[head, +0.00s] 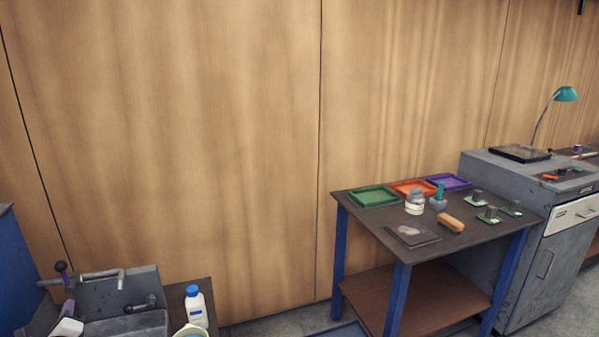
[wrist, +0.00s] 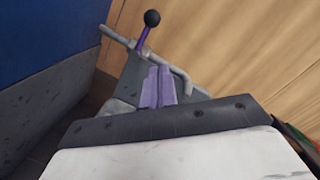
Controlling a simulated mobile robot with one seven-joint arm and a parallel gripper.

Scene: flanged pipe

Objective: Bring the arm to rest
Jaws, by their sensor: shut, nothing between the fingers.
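My gripper (wrist: 158,70) shows in the wrist view with its two purple fingers together and nothing between them. In the head view my gripper (head: 69,306) is at the lower left, over the grey sink-like basin. A grey pipe (head: 104,273) with a bent-down end stands just beyond it; it also shows in the wrist view (wrist: 182,80). A lever with a black ball knob (wrist: 152,18) and purple stem rises from the pipe. The fingers appear apart from the lever; their gap to the pipe is hard to tell.
A white bottle with a blue cap (head: 195,307) stands right of the basin (head: 140,325). A blue panel (head: 14,270) is at the far left. A workbench (head: 374,228) with trays, a jar and small parts stands right, beside a grey cabinet (head: 547,270). Wood panelling is behind.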

